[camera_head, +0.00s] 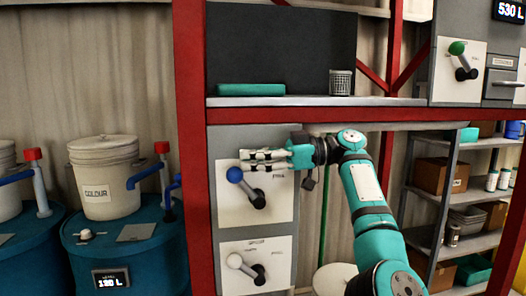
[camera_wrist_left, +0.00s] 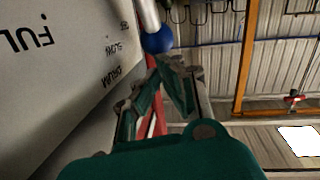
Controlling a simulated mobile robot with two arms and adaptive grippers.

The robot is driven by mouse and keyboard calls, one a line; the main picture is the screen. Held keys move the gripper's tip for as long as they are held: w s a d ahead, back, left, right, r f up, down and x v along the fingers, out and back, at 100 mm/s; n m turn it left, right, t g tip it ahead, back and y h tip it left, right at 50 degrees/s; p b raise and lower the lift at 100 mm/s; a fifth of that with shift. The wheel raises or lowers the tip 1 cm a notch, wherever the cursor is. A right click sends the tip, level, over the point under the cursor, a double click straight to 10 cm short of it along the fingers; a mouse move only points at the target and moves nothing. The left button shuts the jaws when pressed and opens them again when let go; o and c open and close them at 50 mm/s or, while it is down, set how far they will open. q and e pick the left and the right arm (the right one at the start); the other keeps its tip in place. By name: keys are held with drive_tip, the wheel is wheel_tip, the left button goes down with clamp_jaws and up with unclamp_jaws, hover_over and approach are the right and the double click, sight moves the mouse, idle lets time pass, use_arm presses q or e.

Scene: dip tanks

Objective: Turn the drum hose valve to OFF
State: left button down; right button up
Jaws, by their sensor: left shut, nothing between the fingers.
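The valve with a blue ball knob (camera_head: 235,175) sits on a white plate (camera_head: 229,207) on the grey panel. Its lever points up and left from a dark hub (camera_head: 257,198). In the left wrist view the blue knob (camera_wrist_left: 157,40) shows beside upside-down lettering that seems to read DRUM, SLOW and FULL. My left gripper (camera_head: 245,160) is shut and empty, its fingers pointing left just above the knob in the head view. It also shows in the left wrist view (camera_wrist_left: 166,72), near the knob; I cannot tell whether they touch. My right gripper is not in view.
A white-knobbed lever (camera_head: 235,261) is on a plate below. A green-knobbed lever (camera_head: 457,48) is at upper right. A shelf (camera_head: 300,101) with a green tray (camera_head: 250,90) and mesh cup (camera_head: 340,83) is above. A red post (camera_head: 192,150) stands left, beside blue drums (camera_head: 120,250).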

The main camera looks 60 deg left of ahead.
use_arm(q)
drive_tip(key=shift+s+a+f+t+h, duration=0.2)
drive_tip(key=shift+s+t+h, duration=0.1)
drive_tip(key=shift+s+t, duration=0.3)
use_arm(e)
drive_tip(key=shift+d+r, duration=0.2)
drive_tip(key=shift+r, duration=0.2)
use_arm(q)
drive_tip(key=shift+r+p, duration=0.1)
drive_tip(key=shift+p, duration=0.2)
